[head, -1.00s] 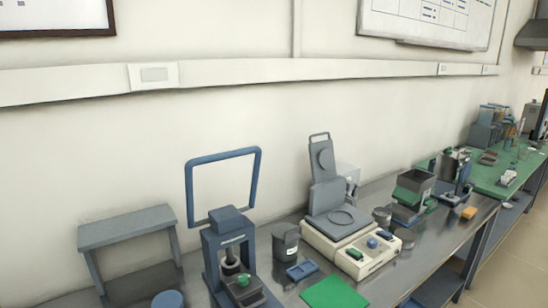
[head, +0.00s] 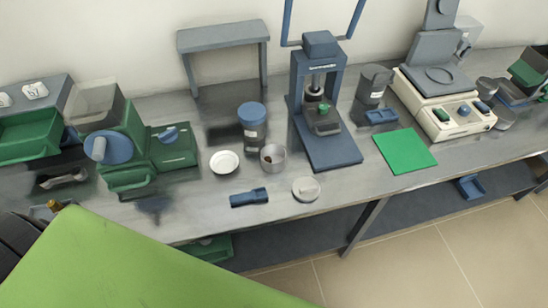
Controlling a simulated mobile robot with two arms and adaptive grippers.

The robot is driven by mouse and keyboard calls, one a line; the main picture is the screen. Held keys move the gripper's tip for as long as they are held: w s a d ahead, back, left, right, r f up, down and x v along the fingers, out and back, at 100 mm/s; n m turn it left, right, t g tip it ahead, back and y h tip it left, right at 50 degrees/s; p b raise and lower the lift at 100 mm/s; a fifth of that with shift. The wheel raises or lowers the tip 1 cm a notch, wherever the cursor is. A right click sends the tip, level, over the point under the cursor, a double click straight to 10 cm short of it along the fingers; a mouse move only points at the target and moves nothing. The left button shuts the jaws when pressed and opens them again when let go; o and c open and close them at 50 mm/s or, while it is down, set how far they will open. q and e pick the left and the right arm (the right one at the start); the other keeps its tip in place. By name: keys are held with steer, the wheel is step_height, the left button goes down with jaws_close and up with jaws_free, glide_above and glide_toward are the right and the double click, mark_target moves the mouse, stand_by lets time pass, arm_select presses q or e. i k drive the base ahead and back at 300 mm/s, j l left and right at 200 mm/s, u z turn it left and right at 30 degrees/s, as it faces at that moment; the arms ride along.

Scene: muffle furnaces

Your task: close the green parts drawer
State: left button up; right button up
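The green parts drawer (head: 30,136) is at the left edge of the head view, on the metal bench. It stands pulled out of a grey cabinet (head: 42,92), and its open inside shows from above. The left part of drawer and cabinet is cut off by the picture edge. Neither of my grippers shows in the head view, so nothing visible touches the drawer.
A green machine with a blue knob (head: 109,147) stands just right of the drawer. Further right are a blue-lidded jar (head: 252,126), small dishes and a blue press (head: 323,110). A large light green shape, not clearly identifiable, hides the lower left foreground.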

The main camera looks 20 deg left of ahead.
mark_target(35, 135)
steer(key=u, duration=2.3)
steer(key=j+u, duration=0.15)
steer(key=i, duration=0.05)
